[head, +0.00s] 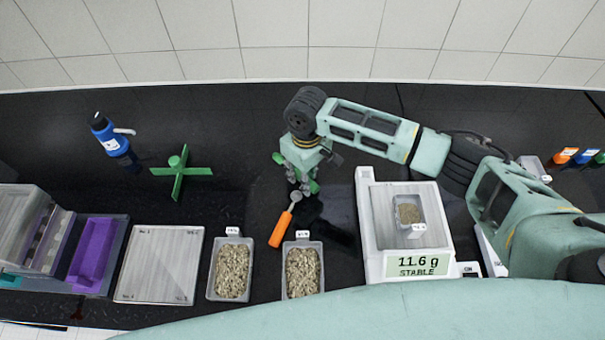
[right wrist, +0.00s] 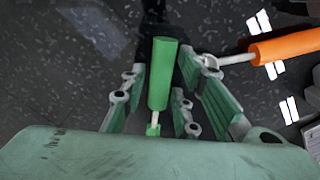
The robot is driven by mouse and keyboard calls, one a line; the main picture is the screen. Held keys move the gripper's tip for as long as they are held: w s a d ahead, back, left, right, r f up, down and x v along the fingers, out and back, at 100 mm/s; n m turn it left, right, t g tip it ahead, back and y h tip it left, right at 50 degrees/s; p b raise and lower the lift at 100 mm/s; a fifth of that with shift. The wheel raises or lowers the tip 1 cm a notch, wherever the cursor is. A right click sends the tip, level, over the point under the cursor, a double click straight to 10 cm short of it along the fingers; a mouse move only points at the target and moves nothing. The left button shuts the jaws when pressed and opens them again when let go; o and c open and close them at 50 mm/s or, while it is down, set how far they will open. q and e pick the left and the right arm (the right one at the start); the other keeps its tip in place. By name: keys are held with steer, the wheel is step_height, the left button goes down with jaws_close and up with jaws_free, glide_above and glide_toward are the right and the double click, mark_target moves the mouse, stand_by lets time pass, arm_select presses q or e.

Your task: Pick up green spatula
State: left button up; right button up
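The green spatula (right wrist: 162,75) shows in the right wrist view as a green handle with a thin pale shaft and a small green end. My right gripper (right wrist: 172,88) is open, with its fingers on either side of the handle and gaps visible. In the head view my right gripper (head: 303,188) points down over the black bench, just behind the orange spatula; the green spatula there is mostly hidden by the gripper. I cannot tell whether the spatula touches the bench. My left gripper is not in view.
A balance (head: 376,232) reading 11.6 g stands to the right. A green cross-shaped stand (head: 181,172) and a blue bottle (head: 110,137) are at left.

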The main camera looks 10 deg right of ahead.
jaws_close()
stand_by(0.4)
